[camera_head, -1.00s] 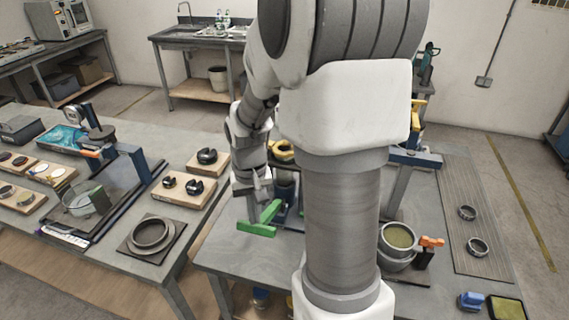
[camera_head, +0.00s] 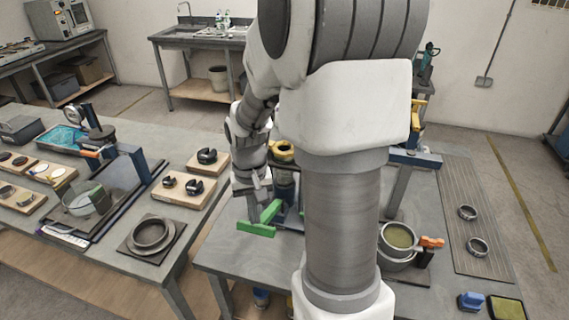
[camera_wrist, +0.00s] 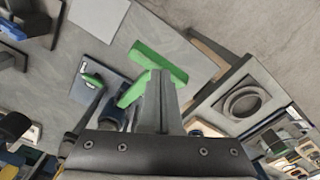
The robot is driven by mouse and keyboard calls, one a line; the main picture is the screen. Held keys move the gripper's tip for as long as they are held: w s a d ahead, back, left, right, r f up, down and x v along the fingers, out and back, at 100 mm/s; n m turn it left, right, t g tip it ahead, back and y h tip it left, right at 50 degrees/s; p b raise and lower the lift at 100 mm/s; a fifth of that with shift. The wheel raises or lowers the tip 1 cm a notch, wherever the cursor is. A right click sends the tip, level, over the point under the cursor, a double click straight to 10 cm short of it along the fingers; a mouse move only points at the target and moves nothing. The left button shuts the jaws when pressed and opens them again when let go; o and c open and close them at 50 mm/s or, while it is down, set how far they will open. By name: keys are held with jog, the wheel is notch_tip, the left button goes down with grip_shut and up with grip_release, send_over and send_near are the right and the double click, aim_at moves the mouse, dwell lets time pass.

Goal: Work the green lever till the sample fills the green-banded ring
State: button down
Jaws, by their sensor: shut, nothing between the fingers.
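The green lever (camera_head: 257,229) has a T-shaped end and stands out over the grey table, left of my arm. It also shows in the wrist view (camera_wrist: 158,62), where its crossbar lies just beyond my fingertips and its stem runs down to the left. My gripper (camera_head: 253,212) is shut and empty, close beside the lever's stem; in the wrist view the closed fingers (camera_wrist: 161,80) overlap the lever. I cannot tell whether they touch. The lever's mount is partly hidden by my arm. I cannot make out the sample or the green-banded ring.
A pot of olive material (camera_head: 398,236) and an orange-handled tool (camera_head: 431,242) stand right of my arm. Two small metal rings lie on a mat (camera_head: 466,185) at the right. A second table (camera_head: 120,262) at the left holds wooden boards and a round ring fixture (camera_head: 151,233).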

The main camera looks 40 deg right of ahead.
jog(key=shift+f, duration=0.15)
notch_tip(320, 180, down, 9)
jog(key=a+b, duration=0.1)
jog(key=b, duration=0.6)
jog(key=shift+s+b, duration=0.35)
jog(key=shift+s, duration=0.1)
jog(key=r+p, duration=0.4)
jog(key=d+r+p, duration=0.1)
jog(key=r+p, duration=0.3)
jog(key=r, duration=0.1)
jog(key=w+r+p, duration=0.1)
jog(key=r+p, duration=0.2)
jog(key=r, duration=0.2)
jog(key=shift+w+d+r+p, duration=0.1)
jog(key=shift+d+r+p, duration=0.15)
jog(key=shift+p, duration=0.15)
dwell(0.4)
jog(key=shift+b, duration=0.4)
